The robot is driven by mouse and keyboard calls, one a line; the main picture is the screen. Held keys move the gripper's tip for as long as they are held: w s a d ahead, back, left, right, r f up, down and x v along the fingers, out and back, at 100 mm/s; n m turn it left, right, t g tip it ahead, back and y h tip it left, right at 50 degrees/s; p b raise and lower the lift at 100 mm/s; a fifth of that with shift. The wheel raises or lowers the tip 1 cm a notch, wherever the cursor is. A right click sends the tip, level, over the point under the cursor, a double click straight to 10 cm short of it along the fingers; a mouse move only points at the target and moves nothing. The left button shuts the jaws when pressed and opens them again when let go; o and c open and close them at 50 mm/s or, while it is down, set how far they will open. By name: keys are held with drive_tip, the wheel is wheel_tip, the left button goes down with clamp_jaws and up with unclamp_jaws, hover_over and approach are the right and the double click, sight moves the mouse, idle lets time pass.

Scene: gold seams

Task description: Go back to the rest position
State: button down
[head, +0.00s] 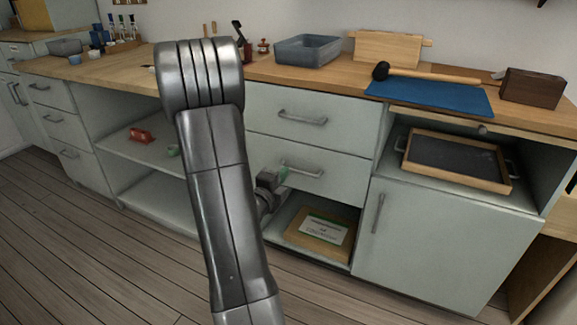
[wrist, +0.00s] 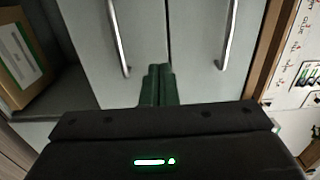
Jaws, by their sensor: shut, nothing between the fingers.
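My gripper shows in the wrist view (wrist: 157,72) with its two dark green fingers together and nothing between them. It points at two pale cabinet fronts with vertical metal handles, and I cannot tell whether it touches them. In the head view my gripper (head: 282,175) is small, partly hidden behind my grey arm, in front of the drawers and beside a lower drawer handle (head: 302,170).
A wooden counter (head: 270,68) carries a grey bin (head: 308,50), a blue mat (head: 430,93) with a black-headed mallet (head: 425,74), and a dark wooden box (head: 533,87). A tray (head: 455,160) sits in an open shelf. A package (head: 318,232) lies below the drawers. The floor (head: 70,255) is clear at left.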

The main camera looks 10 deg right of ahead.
drive_tip(key=shift+s+a, duration=0.2)
drive_tip(key=shift+s, duration=0.1)
drive_tip(key=shift+w+d, duration=0.1)
